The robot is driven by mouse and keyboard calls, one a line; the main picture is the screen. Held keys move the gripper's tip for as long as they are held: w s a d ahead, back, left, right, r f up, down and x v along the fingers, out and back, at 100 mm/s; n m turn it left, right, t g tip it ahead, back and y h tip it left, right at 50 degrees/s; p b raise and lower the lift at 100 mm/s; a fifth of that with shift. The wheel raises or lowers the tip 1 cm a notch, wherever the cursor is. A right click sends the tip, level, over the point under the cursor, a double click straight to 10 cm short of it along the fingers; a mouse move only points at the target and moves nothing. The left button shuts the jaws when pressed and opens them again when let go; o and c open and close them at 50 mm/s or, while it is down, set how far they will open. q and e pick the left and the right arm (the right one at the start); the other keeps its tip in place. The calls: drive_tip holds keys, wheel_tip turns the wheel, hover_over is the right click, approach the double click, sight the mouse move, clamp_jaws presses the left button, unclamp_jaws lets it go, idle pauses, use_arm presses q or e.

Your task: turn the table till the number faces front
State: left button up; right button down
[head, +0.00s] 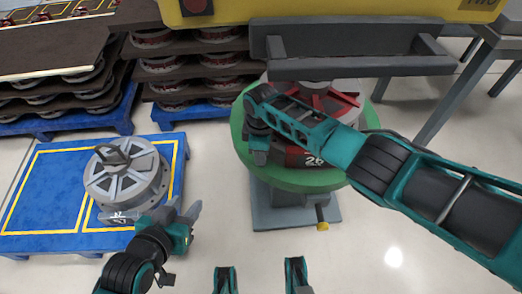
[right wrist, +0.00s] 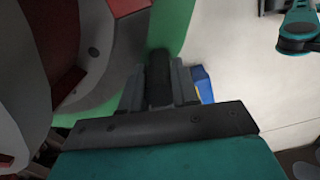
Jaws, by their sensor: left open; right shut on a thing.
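A round green table (head: 330,182) stands on a grey pedestal and carries a red and grey round part (head: 335,103). The number 26 (head: 313,161) shows on the part's near side, slightly right of the table's middle and partly beneath my arm. My right gripper (head: 258,148) reaches across the table to its left rim. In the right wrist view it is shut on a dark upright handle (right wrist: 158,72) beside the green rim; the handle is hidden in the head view. My left gripper (head: 184,224) is open and empty, low beside the pallet on the left.
A grey round part (head: 127,178) with a handle on top sits on a blue pallet (head: 50,190) at left. Stacked trays of parts (head: 200,62) stand behind. A yellow machine with a grey bar (head: 360,66) overhangs the table's back. A yellow-tipped lever (head: 322,226) sticks out below.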

drive_tip(key=shift+w+a+r, duration=0.15)
drive_tip(key=shift+a, duration=0.05)
drive_tip(key=c, duration=1.1)
unclamp_jaws()
drive_tip(key=shift+o, duration=1.3)
drive_tip(key=shift+d, duration=0.1)
wheel_tip(320, 180, up, 12)
drive_tip(key=p, duration=0.5)
drive_tip(key=shift+p, duration=0.35)
drive_tip(key=shift+r, duration=0.35)
